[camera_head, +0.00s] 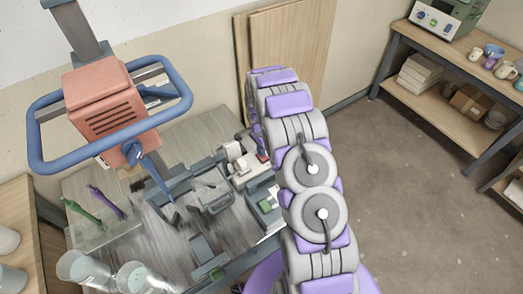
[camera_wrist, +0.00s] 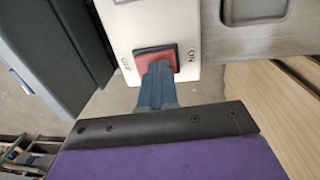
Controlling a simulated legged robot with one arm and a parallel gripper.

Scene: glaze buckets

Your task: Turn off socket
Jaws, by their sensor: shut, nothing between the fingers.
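In the wrist view, a white socket plate (camera_wrist: 150,25) carries a red rocker switch (camera_wrist: 155,54), with "OFF" printed on its left and "ON" on its right. My gripper (camera_wrist: 157,68) is shut and empty. Its blue-grey fingertips overlap the lower middle of the switch and hide part of it. I cannot tell whether they touch it, or which side of the rocker is pressed. In the head view, my arm reaches over the bench and hides much of the area around my gripper.
A blue-framed machine with a salmon housing (camera_head: 103,98) hangs over the cluttered bench at the left. Clear buckets (camera_head: 82,268) stand at its front. Wooden boards (camera_head: 300,45) lean on the wall. A shelf (camera_head: 420,92) stands at the right, with open floor (camera_head: 410,200) before it.

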